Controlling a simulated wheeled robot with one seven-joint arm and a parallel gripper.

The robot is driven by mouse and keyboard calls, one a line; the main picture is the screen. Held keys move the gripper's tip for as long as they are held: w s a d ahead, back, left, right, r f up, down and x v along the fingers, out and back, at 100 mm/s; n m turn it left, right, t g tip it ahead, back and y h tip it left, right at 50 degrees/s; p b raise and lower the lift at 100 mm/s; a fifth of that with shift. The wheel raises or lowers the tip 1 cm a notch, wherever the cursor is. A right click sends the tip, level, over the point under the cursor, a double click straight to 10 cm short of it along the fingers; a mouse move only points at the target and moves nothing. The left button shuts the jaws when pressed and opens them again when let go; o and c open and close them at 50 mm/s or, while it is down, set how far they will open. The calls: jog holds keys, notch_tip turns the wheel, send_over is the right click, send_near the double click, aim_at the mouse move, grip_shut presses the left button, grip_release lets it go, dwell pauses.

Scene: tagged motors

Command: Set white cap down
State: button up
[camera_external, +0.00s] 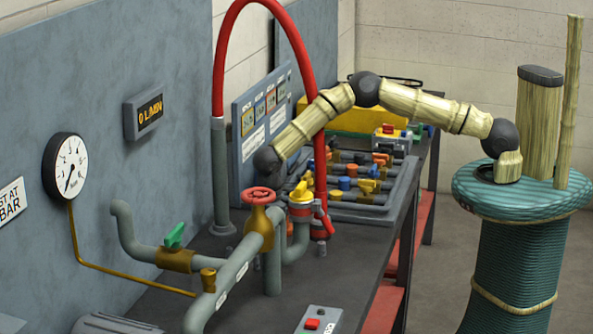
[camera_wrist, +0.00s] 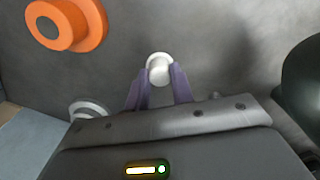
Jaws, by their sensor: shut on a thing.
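The white cap (camera_wrist: 159,68) is a small round piece with a wider rim, seen in the wrist view above a dark grey surface (camera_wrist: 215,45). My gripper (camera_wrist: 159,79) is shut on it, with one purple finger on each side. I cannot tell whether the cap touches the surface. In the external view my arm reaches left over the bench to a dark wrist joint near the red handwheel (camera_external: 258,194). The gripper and cap are not visible there.
In the wrist view an orange flanged piece (camera_wrist: 85,25) is at upper left, a pale ring (camera_wrist: 88,108) at lower left and a dark rounded body (camera_wrist: 304,82) at right. In the external view, pipes (camera_external: 240,265) and a red hose (camera_external: 218,65) crowd the bench.

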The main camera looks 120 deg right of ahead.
jog(key=shift+f, duration=0.15)
jog(key=o, duration=0.9)
jog(key=shift+o, duration=0.2)
notch_tip(320, 180, up, 12)
jog(key=b, duration=0.1)
jog(key=shift+c, duration=0.3)
